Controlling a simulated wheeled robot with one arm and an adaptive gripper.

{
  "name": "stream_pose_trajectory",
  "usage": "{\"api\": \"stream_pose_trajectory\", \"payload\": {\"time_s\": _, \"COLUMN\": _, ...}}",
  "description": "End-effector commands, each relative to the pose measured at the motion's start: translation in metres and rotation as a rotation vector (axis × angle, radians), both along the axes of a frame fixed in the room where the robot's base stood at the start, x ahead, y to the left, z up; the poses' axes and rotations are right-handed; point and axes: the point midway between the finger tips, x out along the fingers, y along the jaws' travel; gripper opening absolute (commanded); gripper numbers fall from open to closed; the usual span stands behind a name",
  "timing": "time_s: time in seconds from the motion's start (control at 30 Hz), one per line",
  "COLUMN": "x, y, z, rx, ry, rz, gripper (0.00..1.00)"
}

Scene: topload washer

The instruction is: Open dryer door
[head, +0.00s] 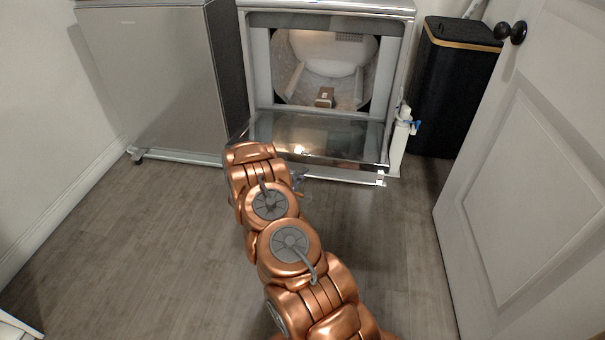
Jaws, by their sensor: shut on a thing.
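The dryer (257,70) stands at the back centre with its opening uncovered, so the inside of the drum (325,55) shows. Its dryer door (340,138) is hinged at the bottom and folded down toward me, glass panel facing up. My copper arm reaches up to the door's front edge from below. My gripper (299,184) is mostly hidden behind the arm at that edge, left of its middle. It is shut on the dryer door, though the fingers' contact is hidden.
A small brown box (324,97) sits inside the drum. A grey appliance (155,75) stands at the left and a black hamper (455,85) at the right. A white bottle (402,130) is beside the dryer. A white room door (530,160) stands at the right. The floor in front is clear.

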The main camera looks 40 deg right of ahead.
Motion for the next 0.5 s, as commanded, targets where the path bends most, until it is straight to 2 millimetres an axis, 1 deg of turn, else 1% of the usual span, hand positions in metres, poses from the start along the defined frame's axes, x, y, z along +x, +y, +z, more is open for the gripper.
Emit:
{"api": "stream_pose_trajectory", "payload": {"time_s": 0.03, "x": 0.0004, "y": -0.0002, "z": 0.0027, "rx": 0.001, "ry": 0.000, "rz": 0.000, "gripper": 0.00}}
{"api": "stream_pose_trajectory", "payload": {"time_s": 0.33, "x": 0.0003, "y": -0.0001, "z": 0.0012, "rx": 0.002, "ry": 0.001, "rz": 0.001, "gripper": 0.00}}
{"api": "stream_pose_trajectory", "payload": {"time_s": 0.37, "x": 0.0004, "y": 0.0000, "z": 0.0012, "rx": 0.002, "ry": 0.001, "rz": 0.001, "gripper": 0.08}}
{"api": "stream_pose_trajectory", "payload": {"time_s": 0.5, "x": 0.0003, "y": 0.0000, "z": 0.0010, "rx": 0.003, "ry": 0.001, "rz": 0.001, "gripper": 0.23}}
